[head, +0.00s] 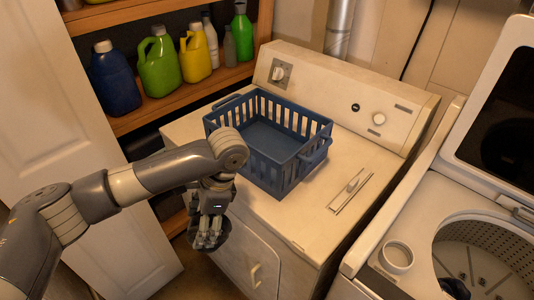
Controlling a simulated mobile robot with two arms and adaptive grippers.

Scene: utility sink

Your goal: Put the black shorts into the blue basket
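The blue basket (268,140) stands upright on the white dryer top, and its visible inside looks empty. My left gripper (207,240) points down in front of the dryer's front edge, below and left of the basket and apart from it. A dark rounded shape (222,238) shows right at its fingers; I cannot tell whether it is cloth or part of the gripper. Whether the fingers are open or shut is unclear. I cannot clearly make out the black shorts. A small dark shape (454,287) shows at the washer opening by the bottom edge. My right gripper is not in view.
The dryer (345,205) has a raised control panel at the back and free room right of the basket. An open top-loading washer (415,232) stands at the right. Wooden shelves (170,105) with several bottles stand at the back left. A white door (50,110) is at the left.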

